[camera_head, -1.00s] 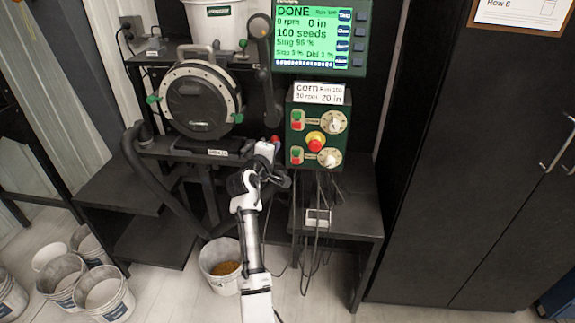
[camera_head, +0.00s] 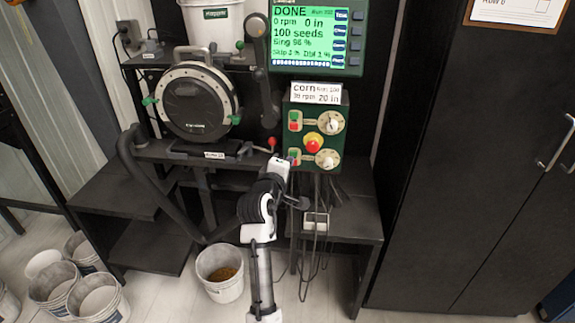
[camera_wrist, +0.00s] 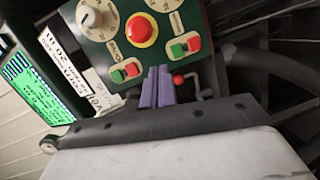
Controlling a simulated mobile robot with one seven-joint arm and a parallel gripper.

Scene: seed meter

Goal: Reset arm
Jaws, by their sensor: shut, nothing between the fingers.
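My arm reaches up from the bottom of the head view toward the front of the seed meter stand. My gripper (camera_wrist: 158,88) shows in the wrist view as two purple fingers pressed together, empty. In that view the fingertips lie just below the green control box (camera_wrist: 175,22), with its red button (camera_wrist: 141,30) and green and red switches. I cannot tell whether they touch it. In the head view the control box (camera_head: 299,135) is above and right of my wrist, and the fingers are too small to make out.
The round seed meter (camera_head: 197,102) stands left of the control box. A green-lit screen (camera_head: 310,40) reads DONE, 100 seeds. A red-knobbed lever (camera_head: 272,142) juts out near my wrist. A black cabinet (camera_head: 470,150) is at right.

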